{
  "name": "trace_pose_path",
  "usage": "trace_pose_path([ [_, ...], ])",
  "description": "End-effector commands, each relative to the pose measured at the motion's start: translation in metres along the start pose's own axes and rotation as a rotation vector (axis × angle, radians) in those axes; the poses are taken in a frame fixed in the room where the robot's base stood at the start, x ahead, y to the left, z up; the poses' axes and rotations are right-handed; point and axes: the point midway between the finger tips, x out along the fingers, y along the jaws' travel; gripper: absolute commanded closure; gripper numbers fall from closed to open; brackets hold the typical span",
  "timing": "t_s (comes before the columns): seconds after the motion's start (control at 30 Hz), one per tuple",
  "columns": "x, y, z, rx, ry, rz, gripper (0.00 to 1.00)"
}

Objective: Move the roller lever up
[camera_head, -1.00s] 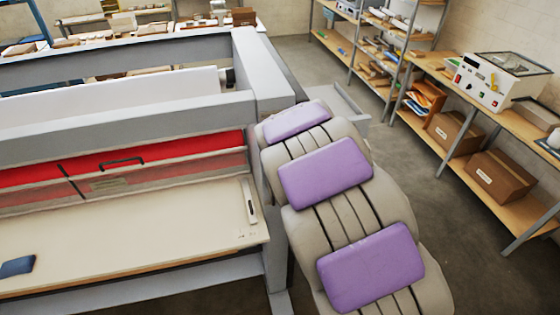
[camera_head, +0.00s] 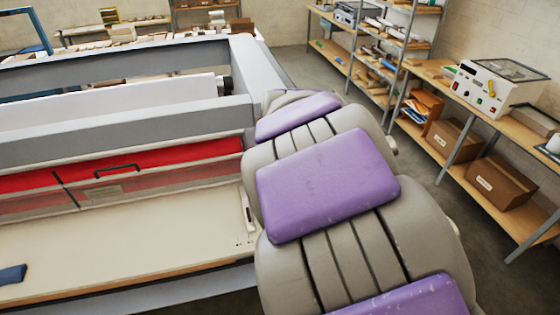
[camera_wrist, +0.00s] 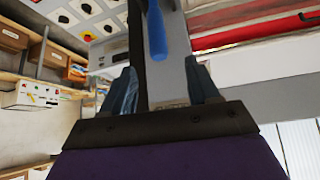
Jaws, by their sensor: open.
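The roller lever shows in the wrist view as a blue handle (camera_wrist: 157,38) on the side of the grey laminator. It hangs from the top edge of the picture, with its rounded end toward my gripper. My gripper (camera_wrist: 158,76) is open, one dark finger to each side of the handle's line. The handle's end appears just beyond or level with the fingertips; I cannot tell the exact depth. I see no contact. In the head view, the laminator's grey frame (camera_head: 245,62) stands at left, and my arm hides the lever and gripper.
A control panel (camera_wrist: 90,18) with buttons and knobs is at the upper left of the wrist view. The laminator has a red cover (camera_head: 190,152) and a pale feed table (camera_head: 130,235). Shelves (camera_head: 525,130) with boxes line the right wall, with grey floor between.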

Motion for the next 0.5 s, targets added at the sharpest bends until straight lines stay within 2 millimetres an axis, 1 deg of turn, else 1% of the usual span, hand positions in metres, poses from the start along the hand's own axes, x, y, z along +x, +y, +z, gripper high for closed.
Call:
trace_pose_path([
  [0.03, -0.008, 0.000, -0.001, 0.000, 0.004, -0.001, 0.40],
  [0.1, -0.015, -0.001, -0.001, 0.000, 0.001, -0.001, 0.40],
  [0.2, -0.022, -0.001, -0.001, 0.000, 0.001, -0.001, 0.40],
  [0.5, -0.026, -0.001, -0.001, 0.000, -0.002, 0.000, 0.40],
])
